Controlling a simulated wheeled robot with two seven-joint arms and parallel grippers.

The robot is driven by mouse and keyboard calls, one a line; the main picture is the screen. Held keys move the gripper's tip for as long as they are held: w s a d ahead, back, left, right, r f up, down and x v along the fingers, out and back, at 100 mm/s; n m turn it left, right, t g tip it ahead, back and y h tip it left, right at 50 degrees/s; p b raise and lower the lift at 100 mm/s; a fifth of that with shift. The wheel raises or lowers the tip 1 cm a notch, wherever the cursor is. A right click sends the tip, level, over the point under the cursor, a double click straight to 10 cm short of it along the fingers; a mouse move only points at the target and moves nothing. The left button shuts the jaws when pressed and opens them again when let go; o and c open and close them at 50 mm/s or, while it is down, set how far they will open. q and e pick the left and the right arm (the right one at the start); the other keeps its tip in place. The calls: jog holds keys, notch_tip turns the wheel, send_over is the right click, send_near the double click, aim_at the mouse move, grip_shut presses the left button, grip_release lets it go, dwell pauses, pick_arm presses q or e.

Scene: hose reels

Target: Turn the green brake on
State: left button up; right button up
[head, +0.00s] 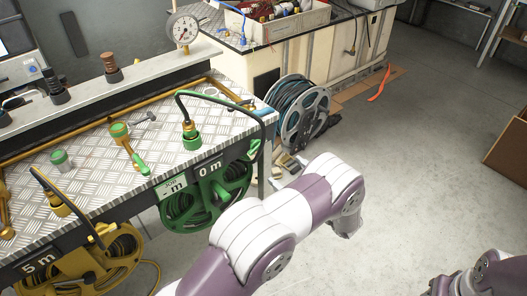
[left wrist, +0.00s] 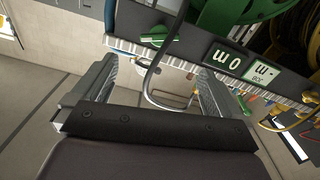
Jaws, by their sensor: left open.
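The green hose reel (head: 184,211) hangs under the front edge of the metal bench, beside a "0 m" label. A small green lever (left wrist: 160,36), which looks like the brake, sits on the dark front rail near that label in the left wrist view. It also seems to show at the rail's right end (head: 254,148) in the head view. My left gripper (left wrist: 165,78) is open and empty, with the lever beyond its fingers and apart from them. In the head view the left gripper (head: 285,173) is mostly hidden behind my arm. My right gripper is not visible.
A black hose (head: 222,97) arches over the bench corner and crosses between my fingers in the wrist view. A yellow reel (head: 112,262) hangs at left. A blue-hose reel (head: 297,112) stands on the floor behind.

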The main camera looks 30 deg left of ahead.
aim_at(259, 148)
pick_arm(q)
jog(key=w+a, duration=0.1)
jog(key=a, duration=0.3)
jog(key=w+a+n, duration=0.1)
jog(key=w+a, duration=0.1)
jog(key=a, duration=0.1)
jog(key=w+a+n+p, duration=0.1)
jog(key=w+a, duration=0.1)
jog(key=a, duration=0.2)
jog(key=shift+a, duration=0.35)
jog(key=shift+c, duration=0.3)
